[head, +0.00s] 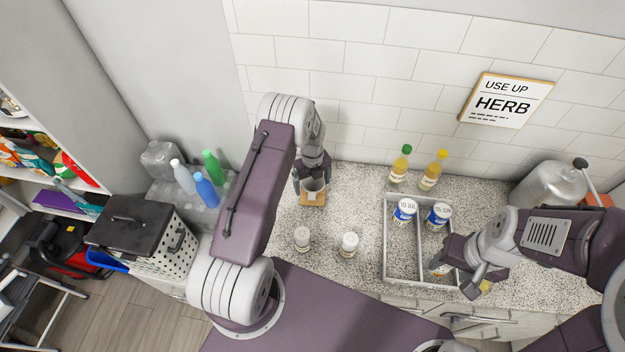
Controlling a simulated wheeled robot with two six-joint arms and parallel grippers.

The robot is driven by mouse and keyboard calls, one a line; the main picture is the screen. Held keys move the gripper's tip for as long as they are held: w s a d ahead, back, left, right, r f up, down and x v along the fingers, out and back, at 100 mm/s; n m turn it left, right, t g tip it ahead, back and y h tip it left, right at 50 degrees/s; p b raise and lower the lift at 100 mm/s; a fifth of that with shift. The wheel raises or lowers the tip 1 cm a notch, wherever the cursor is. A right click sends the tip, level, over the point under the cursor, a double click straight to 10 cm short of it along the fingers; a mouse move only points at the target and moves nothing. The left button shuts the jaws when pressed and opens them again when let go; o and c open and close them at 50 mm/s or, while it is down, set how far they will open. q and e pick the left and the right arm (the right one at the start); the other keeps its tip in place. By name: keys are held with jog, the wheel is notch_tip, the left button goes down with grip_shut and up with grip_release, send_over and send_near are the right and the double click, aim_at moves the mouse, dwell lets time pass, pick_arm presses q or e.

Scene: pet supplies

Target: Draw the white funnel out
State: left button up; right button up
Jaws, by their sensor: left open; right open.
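A small whitish cup-like thing, which looks like the white funnel (313,186), is at the back left of the counter, over a small tan wooden piece (313,201). My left gripper (312,179) is open and reaches down around or just in front of it; I cannot tell whether the fingers touch it. The gripper partly hides it. My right gripper (478,287) is open at the front right corner of the grey divided tray, close to a jar (438,268) there.
The grey tray (387,240) holds blue-labelled white jars (405,211). Two small jars (349,243) stand on the front counter. Green-capped (399,166) and yellow-capped (432,172) bottles stand by the wall. A metal canister (550,186) is at right. The middle counter is clear.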

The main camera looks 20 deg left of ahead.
pick_arm(q)
jog(key=shift+w+f, duration=0.2)
jog(key=shift+w, duration=0.1)
jog(key=c, duration=1.4)
jog(key=shift+s+r, duration=0.1)
jog(key=shift+r, duration=0.25)
notch_tip(320, 180, up, 6)
jog(key=p, duration=0.4)
jog(key=shift+f, duration=0.25)
pick_arm(e)
jog(key=r, duration=0.3)
jog(key=shift+w+r, duration=0.25)
jog(key=shift+r, duration=0.15)
